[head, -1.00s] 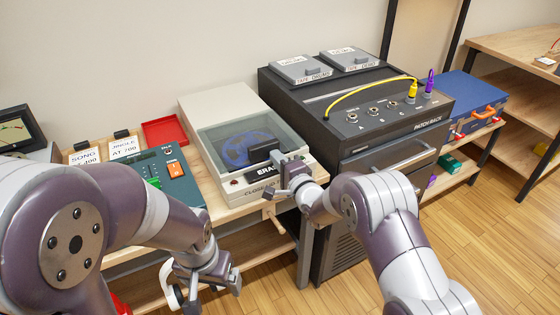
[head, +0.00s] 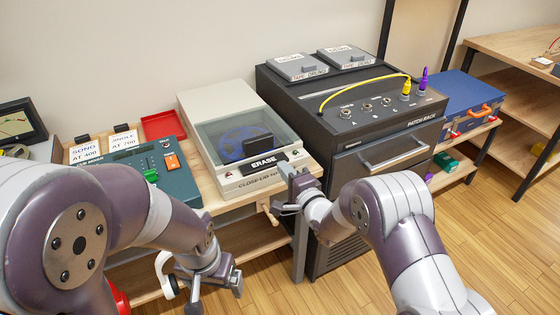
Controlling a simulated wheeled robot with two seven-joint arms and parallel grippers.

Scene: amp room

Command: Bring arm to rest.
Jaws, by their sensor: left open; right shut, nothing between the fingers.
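My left gripper (head: 205,283) hangs low at the lower left, in front of the bench edge, open and apart from the things on the bench. My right gripper (head: 288,184) is at the front right corner of the tape eraser (head: 232,118), close to its front edge. It is shut and empty; I cannot tell whether it touches the eraser. The eraser's clear lid is down over a blue reel (head: 236,143). Its ERASE label (head: 263,163) and front lettering show, partly covered by the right gripper.
The black patch rack (head: 380,135) with a yellow cable (head: 352,88) stands right of the eraser. A teal console (head: 165,165), cards (head: 105,148) and a red tray (head: 163,126) lie to the left. A blue case (head: 465,98) sits at the right. Floor (head: 490,240) is clear at lower right.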

